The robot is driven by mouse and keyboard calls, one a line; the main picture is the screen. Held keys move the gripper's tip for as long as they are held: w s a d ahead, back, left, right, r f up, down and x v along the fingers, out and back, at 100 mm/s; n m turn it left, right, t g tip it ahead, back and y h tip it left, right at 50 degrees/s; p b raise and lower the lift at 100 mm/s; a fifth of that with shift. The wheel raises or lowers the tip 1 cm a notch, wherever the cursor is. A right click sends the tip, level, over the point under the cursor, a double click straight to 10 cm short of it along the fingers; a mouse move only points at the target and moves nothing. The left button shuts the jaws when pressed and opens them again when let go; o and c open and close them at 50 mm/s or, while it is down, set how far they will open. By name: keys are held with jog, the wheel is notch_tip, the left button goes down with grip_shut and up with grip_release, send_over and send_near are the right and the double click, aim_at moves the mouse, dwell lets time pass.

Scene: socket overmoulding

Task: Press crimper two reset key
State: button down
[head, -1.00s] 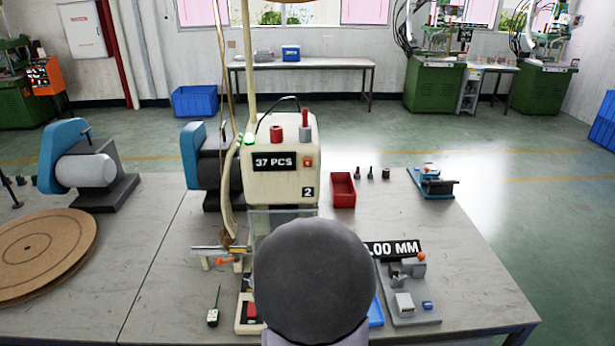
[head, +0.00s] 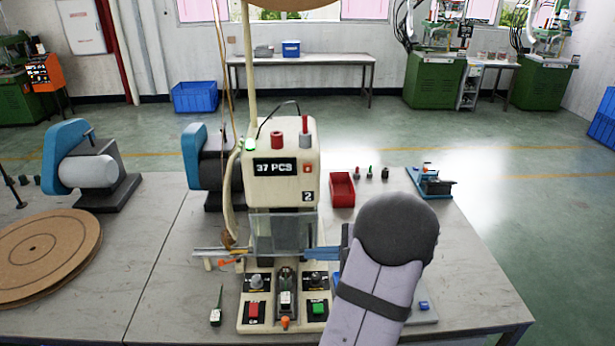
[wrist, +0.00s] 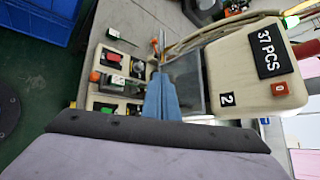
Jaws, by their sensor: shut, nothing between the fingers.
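Crimper two (head: 282,190) is a cream machine marked 2, with a display (head: 275,168) reading 37 PCS. A small orange-red key (head: 308,168) sits right of the display; in the wrist view this key (wrist: 280,88) carries a 0-like mark. My gripper (head: 310,254) has blue fingers, shut and empty, pointing left beside the clear guard (head: 282,232), below the key and apart from it. In the wrist view my gripper (wrist: 160,82) reaches up between the control panel and the machine head. Whether it touches the guard I cannot tell.
The crimper's base has a red button (head: 253,310), a green button (head: 318,309) and dials. A red bin (head: 342,190) stands right of the machine. A screwdriver-like tool (head: 216,308) lies left of the base. My forearm covers part of the grey fixture at right.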

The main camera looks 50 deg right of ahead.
aim_at(307, 168)
jog(key=w+d+r+t, duration=0.2)
jog(key=r, duration=0.4)
jog(key=w+d+r+m+t+h, duration=0.1)
jog(key=w+d+r+t, duration=0.1)
jog(key=r, duration=0.5)
jog(key=shift+d+t, duration=0.2)
jog(key=shift+t, duration=0.6)
jog(key=shift+w+d, duration=0.1)
jog(key=shift+w, duration=0.05)
jog(key=shift+w+d+p, duration=0.65)
jog(key=shift+w+d, duration=2.4)
jog(key=shift+w+d+b, duration=0.55)
jog(key=shift+w+d, duration=0.1)
dwell(0.5)
jog(key=shift+s+a+b, duration=0.65)
